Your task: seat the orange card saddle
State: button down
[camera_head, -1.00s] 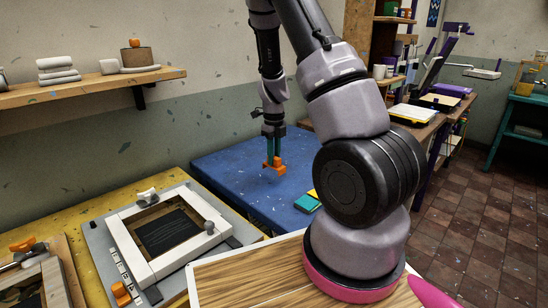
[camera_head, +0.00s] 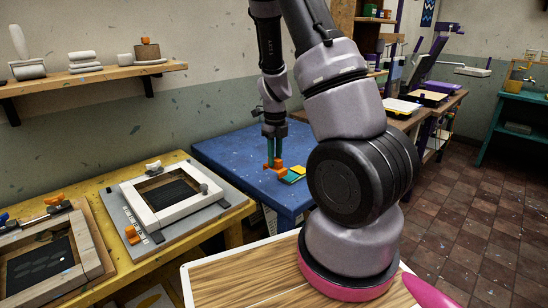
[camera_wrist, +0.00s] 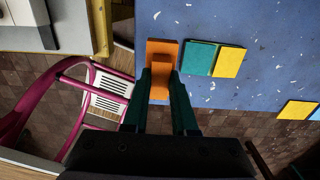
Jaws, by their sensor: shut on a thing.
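The orange card saddle (camera_head: 270,168) is held low over the blue table (camera_head: 228,148); whether it touches the top cannot be told. My gripper (camera_head: 274,160) has its teal fingers shut on the saddle. In the wrist view, the saddle (camera_wrist: 162,50) shows beyond the fingertips of my gripper (camera_wrist: 164,82), over the blue table near its left edge. Just right of it lie a teal card (camera_wrist: 199,57) and a yellow card (camera_wrist: 230,62), side by side. In the head view, the yellow card (camera_head: 298,170) is partly beside my arm.
A grey board with a white frame (camera_head: 160,190) stands on the yellow bench (camera_head: 105,187) at left. Another yellow piece (camera_wrist: 296,110) lies at the right in the wrist view. Most of the blue table is bare.

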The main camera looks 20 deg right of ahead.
aim_at(275, 168)
jog(key=shift+f, duration=2.05)
jog(key=shift+w+d, duration=0.55)
jog(key=shift+d, duration=1)
jog(key=shift+w+d, duration=0.6)
jog(key=shift+d, duration=1)
jog(key=shift+w+d, duration=0.55)
jog(key=shift+d, duration=1)
jog(key=shift+f, duration=0.1)
jog(key=shift+f, duration=0.75)
jog(key=c, duration=0.6)
grip_release()
